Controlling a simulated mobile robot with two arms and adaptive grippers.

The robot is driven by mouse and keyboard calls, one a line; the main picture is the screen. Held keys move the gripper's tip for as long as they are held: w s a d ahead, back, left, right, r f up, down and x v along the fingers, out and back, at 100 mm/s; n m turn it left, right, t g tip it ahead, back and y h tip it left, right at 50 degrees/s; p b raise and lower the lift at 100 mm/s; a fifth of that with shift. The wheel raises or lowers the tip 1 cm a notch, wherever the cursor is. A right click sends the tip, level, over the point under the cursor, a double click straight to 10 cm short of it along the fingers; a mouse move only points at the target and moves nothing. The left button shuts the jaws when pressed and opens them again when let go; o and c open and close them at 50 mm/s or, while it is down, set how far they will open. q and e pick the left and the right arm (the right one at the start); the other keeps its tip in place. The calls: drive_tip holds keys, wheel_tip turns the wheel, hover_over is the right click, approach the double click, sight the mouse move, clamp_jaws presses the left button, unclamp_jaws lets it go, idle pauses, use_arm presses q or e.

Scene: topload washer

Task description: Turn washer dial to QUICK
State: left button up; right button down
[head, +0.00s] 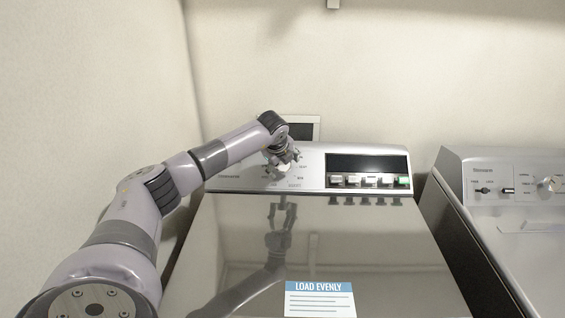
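The washer (340,245) stands in front of me with its glossy lid closed. Its silver control panel (312,152) rises at the back, with small dial markings on its left half. The pale washer dial (284,167) shows only in part behind my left gripper (283,163). My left gripper is at the dial, with its fingers around or just in front of it. I cannot tell whether the fingers touch the dial or how far apart they are. The dial's pointer is hidden and the markings are too small to read surely. My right gripper is not in view.
A dark display (367,163) and a row of several buttons (370,181) are on the panel's right half. A "LOAD EVENLY" label (320,299) lies on the lid. A second silver machine (520,215) stands at the right. A wall is close on the left.

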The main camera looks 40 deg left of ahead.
use_arm(q)
drive_tip(key=shift+f, duration=0.15)
drive_tip(key=shift+c, duration=0.5)
drive_tip(key=c, duration=1.1)
drive_tip(key=shift+o, duration=0.2)
drive_tip(key=shift+m, duration=0.3)
